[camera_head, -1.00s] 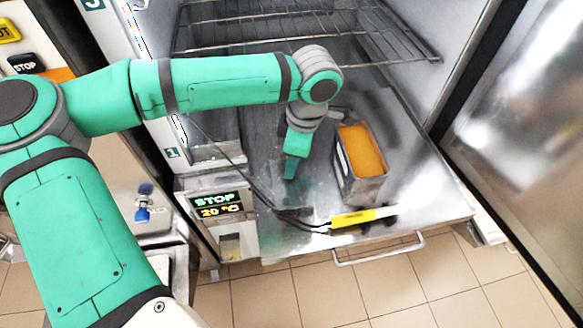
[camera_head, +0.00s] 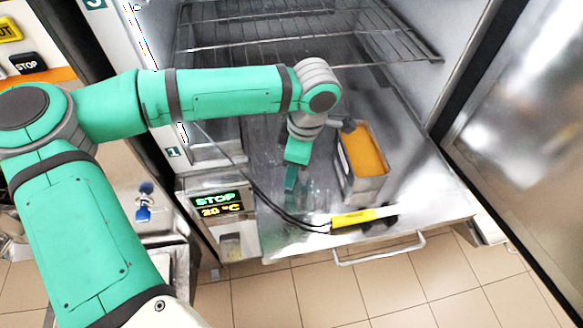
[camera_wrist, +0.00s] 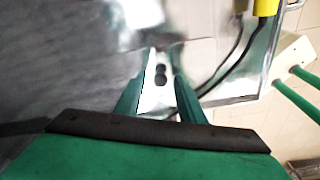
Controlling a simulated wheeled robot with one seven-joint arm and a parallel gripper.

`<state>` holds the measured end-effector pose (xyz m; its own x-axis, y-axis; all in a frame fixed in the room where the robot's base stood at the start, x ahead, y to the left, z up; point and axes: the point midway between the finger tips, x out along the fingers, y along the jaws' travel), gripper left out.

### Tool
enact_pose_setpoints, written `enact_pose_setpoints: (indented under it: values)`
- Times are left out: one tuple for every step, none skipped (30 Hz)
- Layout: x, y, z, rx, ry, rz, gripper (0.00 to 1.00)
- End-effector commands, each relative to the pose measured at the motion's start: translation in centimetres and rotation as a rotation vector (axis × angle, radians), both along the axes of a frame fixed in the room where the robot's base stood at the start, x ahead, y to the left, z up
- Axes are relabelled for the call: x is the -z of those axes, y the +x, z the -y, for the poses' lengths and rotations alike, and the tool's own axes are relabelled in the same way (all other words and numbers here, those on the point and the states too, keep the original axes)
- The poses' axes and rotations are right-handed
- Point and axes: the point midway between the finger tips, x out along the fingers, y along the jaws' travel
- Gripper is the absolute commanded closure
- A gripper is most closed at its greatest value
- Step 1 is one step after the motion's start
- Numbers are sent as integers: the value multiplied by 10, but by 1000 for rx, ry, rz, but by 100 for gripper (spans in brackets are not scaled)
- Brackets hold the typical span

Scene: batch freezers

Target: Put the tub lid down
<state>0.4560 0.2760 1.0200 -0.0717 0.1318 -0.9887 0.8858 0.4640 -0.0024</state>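A metal tub (camera_head: 371,187) with an orange filling (camera_head: 363,150) stands open on the steel surface in front of the cabinet. My gripper (camera_head: 291,190) points down just left of the tub, apart from it, low over the steel. In the wrist view my gripper's fingers (camera_wrist: 162,72) stand apart with a bright pale patch and two dark spots between them. I cannot tell whether that patch is a lid or shiny steel behind. Faint glassy shapes show by the fingertips in the head view, perhaps reflections. I cannot make out the tub lid for certain.
A probe with a yellow handle (camera_head: 353,218) lies near the front edge, its dark cable (camera_head: 262,192) running left past my gripper. A wire rack (camera_head: 300,30) is behind. The open door (camera_head: 530,150) bounds the right. A panel (camera_head: 217,204) reads STOP, 20 °C.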

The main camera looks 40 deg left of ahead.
Motion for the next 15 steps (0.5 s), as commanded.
enact_pose_setpoints:
  values:
    - [-4,0,0,-1,1,1,64]
    - [-7,1,0,-2,2,2,64]
    - [-12,1,0,-2,2,2,64]
    - [-16,1,1,-2,2,2,64]
    - [-22,2,1,-1,3,3,64]
    - [-29,2,2,-2,2,2,64]
    - [-35,2,3,-2,2,2,64]
    - [-41,3,3,-2,4,3,64]
    - [-49,3,4,-3,3,2,64]
    - [-55,4,5,-3,3,2,64]
    - [-62,5,6,-3,3,4,64]
    - [-69,5,7,-4,3,3,64]
    - [-75,6,8,-4,3,3,64]
    - [-81,6,9,-4,2,2,64]
    - [-87,6,10,-3,3,1,64]
